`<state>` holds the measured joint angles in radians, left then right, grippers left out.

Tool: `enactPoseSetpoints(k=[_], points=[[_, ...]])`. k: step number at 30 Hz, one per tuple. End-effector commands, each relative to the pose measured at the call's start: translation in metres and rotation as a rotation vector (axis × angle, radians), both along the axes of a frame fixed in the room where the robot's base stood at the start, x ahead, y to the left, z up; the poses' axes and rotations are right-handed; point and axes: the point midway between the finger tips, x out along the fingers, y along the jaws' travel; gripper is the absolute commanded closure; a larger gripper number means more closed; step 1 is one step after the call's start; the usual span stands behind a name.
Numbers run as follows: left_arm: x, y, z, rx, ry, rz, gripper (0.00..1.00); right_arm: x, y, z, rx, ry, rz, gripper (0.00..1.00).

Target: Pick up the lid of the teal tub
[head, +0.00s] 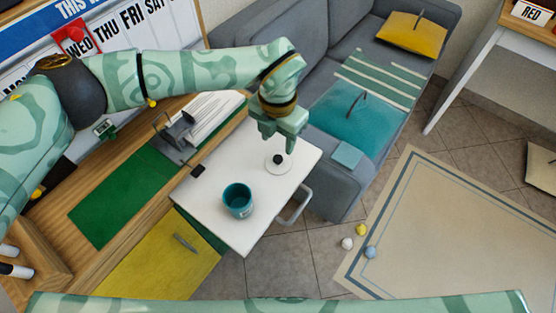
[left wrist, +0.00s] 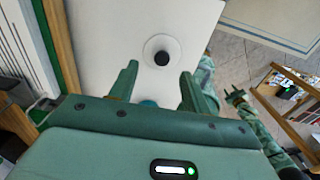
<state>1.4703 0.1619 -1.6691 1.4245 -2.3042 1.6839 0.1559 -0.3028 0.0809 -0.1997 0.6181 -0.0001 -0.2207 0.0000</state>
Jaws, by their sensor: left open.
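The lid (head: 279,162) is a small pale disc with a black knob, lying flat on the white table top. The teal tub (head: 237,200) stands upright and uncovered to its lower left. My left gripper (head: 279,140) points down just above the lid, empty, with its fingers apart. In the left wrist view the lid (left wrist: 162,52) lies ahead of the open fingers (left wrist: 158,80), its knob roughly in line with the gap. A bit of teal, likely the tub, shows between the fingers. In that view what looks like my right gripper (left wrist: 238,98) is small and unclear.
The white table top (head: 222,228) is mostly clear, with a metal handle (head: 295,206) on its right edge. A grey sofa (head: 345,190) stands close behind and right. A wooden desk with a green mat (head: 120,195) and a rack of papers lies left.

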Motion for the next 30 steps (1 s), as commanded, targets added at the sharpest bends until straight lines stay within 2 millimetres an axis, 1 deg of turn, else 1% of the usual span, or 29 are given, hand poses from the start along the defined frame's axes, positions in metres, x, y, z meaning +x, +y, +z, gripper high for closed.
enactPoseSetpoints(k=[1,5,8,15,18,23,24,26,27,28,30], points=[[0.000,0.000,-0.008,0.000,0.003,0.000,0.52,0.000,0.000,-0.003,0.000,0.001,0.000,0.64],[0.000,-0.001,-0.015,-0.001,0.000,-0.001,0.52,0.001,0.000,-0.004,0.001,0.000,0.001,0.64],[-0.002,-0.001,-0.023,-0.002,0.003,-0.001,0.52,0.000,0.000,-0.007,0.001,0.003,0.001,0.64],[-0.005,-0.001,-0.063,-0.002,0.004,0.000,0.52,-0.006,0.001,-0.022,0.001,0.016,0.001,0.64],[-0.005,-0.001,-0.067,-0.002,0.002,0.000,0.52,-0.006,0.001,-0.022,0.002,0.016,0.001,0.64],[-0.005,-0.001,-0.065,-0.002,0.000,0.000,0.52,-0.005,0.001,-0.021,0.001,0.015,0.001,0.64],[-0.005,-0.001,-0.065,-0.002,0.000,0.000,0.63,-0.005,0.001,-0.021,0.001,0.015,0.000,0.64],[-0.005,-0.001,-0.065,-0.002,0.000,0.000,0.80,-0.005,0.001,-0.021,0.001,0.015,0.000,0.64],[-0.005,-0.001,-0.065,-0.002,0.000,0.000,0.91,-0.005,0.001,-0.021,0.001,0.015,0.000,0.64],[-0.005,-0.001,-0.065,-0.002,0.000,0.000,0.99,-0.005,0.001,-0.021,0.001,0.015,0.000,0.64],[-0.005,-0.001,-0.065,-0.002,0.000,0.000,1.00,-0.005,0.001,-0.021,0.001,0.015,0.000,0.64]])
